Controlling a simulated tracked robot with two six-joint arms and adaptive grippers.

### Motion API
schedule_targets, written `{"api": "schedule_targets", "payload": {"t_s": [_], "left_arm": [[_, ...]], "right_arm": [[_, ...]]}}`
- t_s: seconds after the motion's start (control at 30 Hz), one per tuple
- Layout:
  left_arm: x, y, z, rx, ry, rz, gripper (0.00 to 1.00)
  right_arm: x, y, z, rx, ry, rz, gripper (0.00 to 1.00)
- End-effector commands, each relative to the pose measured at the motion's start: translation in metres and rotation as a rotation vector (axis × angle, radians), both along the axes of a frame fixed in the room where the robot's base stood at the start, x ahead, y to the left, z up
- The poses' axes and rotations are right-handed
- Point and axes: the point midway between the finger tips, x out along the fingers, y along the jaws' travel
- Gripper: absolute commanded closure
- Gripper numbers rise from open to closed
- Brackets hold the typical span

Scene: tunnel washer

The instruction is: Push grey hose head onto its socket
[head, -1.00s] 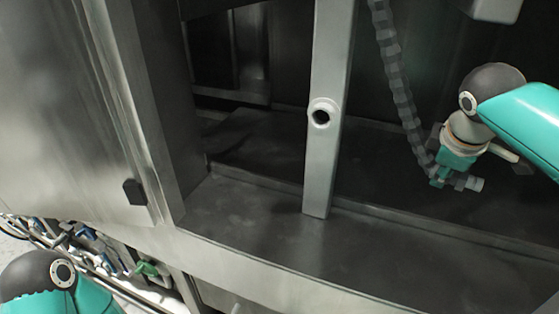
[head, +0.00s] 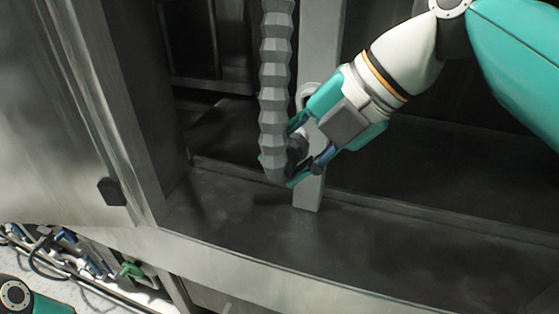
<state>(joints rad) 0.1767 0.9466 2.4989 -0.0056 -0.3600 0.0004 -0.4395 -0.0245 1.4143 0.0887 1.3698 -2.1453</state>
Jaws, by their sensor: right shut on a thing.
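The grey ribbed hose (head: 276,90) hangs down from the top of the head view and bends at its lower end into the grey hose head (head: 297,146). My right gripper (head: 303,160) is shut on the hose head, and its fingers partly hide it. The socket (head: 305,93) is a round ring on the upright grey post. It shows just above and behind my right gripper, which covers part of it. The hose head is lower than the socket and apart from it in the picture. My left gripper is out of view.
The upright post (head: 311,193) stands on a dark metal ledge (head: 240,225). A steel door panel (head: 60,110) with a black block (head: 112,191) is at the left. The dark ledge right of the post is clear. Several cables and a green part lie at the lower left.

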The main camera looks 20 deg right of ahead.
Motion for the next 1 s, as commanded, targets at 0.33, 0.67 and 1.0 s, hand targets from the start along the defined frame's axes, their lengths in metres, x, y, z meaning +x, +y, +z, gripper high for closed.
{"api": "schedule_targets", "payload": {"t_s": [0.33,0.67,1.0], "left_arm": [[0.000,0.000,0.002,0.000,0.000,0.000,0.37],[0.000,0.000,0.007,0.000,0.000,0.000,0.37],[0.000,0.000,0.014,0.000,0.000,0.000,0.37]], "right_arm": [[-0.004,0.005,0.004,0.003,-0.001,0.053,1.00],[0.009,-0.005,0.004,0.003,-0.001,0.048,1.00],[0.024,-0.015,0.004,0.003,-0.001,0.046,1.00]]}}
